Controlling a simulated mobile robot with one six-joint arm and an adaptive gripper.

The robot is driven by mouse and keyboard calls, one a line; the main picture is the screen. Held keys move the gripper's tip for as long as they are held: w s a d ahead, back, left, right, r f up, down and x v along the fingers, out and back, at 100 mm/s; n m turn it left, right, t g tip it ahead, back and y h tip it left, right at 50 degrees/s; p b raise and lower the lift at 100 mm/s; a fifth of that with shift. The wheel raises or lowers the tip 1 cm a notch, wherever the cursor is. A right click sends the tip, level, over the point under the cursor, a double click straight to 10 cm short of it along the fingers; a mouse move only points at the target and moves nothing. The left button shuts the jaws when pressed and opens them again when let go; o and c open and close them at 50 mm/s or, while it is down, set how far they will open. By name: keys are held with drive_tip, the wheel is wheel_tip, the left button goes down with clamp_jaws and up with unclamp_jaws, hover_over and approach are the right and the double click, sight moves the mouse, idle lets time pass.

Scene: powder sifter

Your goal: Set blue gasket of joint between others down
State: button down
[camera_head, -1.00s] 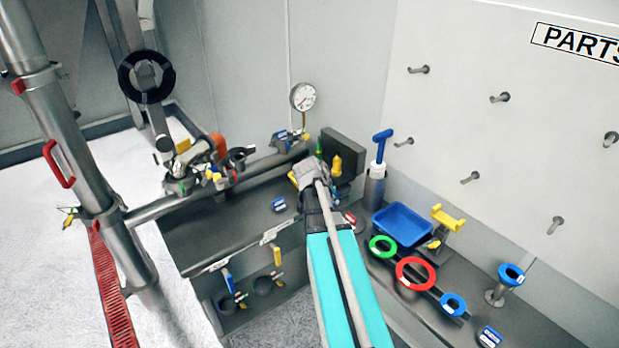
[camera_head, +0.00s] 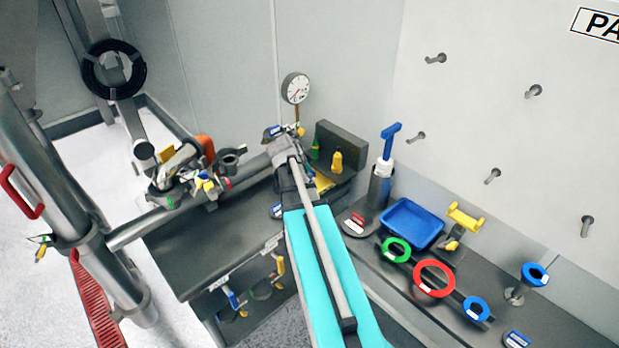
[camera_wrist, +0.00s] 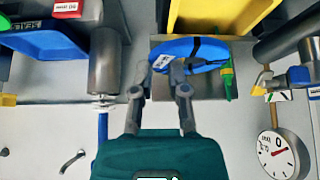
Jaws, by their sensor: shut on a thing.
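In the wrist view my gripper (camera_wrist: 162,76) is shut on a blue ring gasket (camera_wrist: 205,48) with a white label. The gasket is beneath the edge of a yellow tray (camera_wrist: 215,12) in the picture; I cannot tell whether it touches anything. In the head view the end of my arm (camera_head: 286,150) is over the bench near the dial gauge, and the held gasket is hidden behind it. Another blue ring (camera_head: 477,309) lies on the rack beside a red ring (camera_head: 434,292) and a green ring (camera_head: 397,262).
A dial gauge (camera_head: 296,88), a dark block (camera_head: 340,145) and yellow and green bottles stand close around my gripper. A blue tray (camera_head: 413,223) and a pump with a blue handle (camera_head: 390,140) are to the right. Pipe fittings (camera_head: 175,180) are to the left.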

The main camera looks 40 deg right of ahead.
drive_tip(key=shift+w, duration=0.35)
drive_tip(key=w+d+m, duration=0.1)
drive_tip(key=w+d, duration=0.7)
drive_tip(key=w, duration=0.1)
drive_tip(key=shift+d+g, duration=0.15)
drive_tip(key=shift+g, duration=0.25)
drive_tip(key=shift+f, duration=0.1)
wheel_tip(320, 180, down, 14)
drive_tip(key=b, duration=1.4)
drive_tip(key=shift+s, duration=0.1)
